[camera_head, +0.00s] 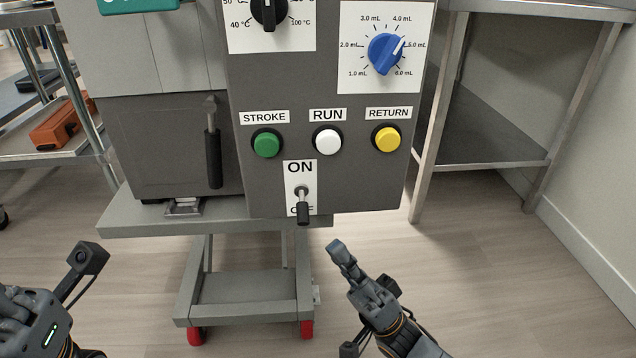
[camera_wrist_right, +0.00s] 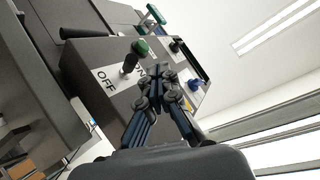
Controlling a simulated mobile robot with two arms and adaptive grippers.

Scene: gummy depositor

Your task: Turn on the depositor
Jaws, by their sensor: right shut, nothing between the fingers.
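The depositor (camera_head: 330,185) is a grey machine with a control panel facing me. Its ON/OFF toggle switch (camera_head: 302,206) points down and covers part of the OFF label. In the right wrist view the toggle (camera_wrist_right: 128,64) shows beside the OFF label, near the fingertips. My right gripper (camera_head: 337,246) is shut and empty, below and slightly right of the toggle, apart from it in the head view. In the right wrist view its fingers (camera_wrist_right: 158,75) meet in front of the panel. My left arm shows at the bottom left in the head view; its fingers are out of view.
Above the toggle are green STROKE (camera_head: 266,143), white RUN (camera_head: 327,140) and yellow RETURN (camera_head: 387,138) buttons, with a blue volume dial (camera_head: 386,53) higher up. A cart (camera_head: 245,290) with red wheels stands below. A metal table (camera_head: 490,150) stands right; the floor between is clear.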

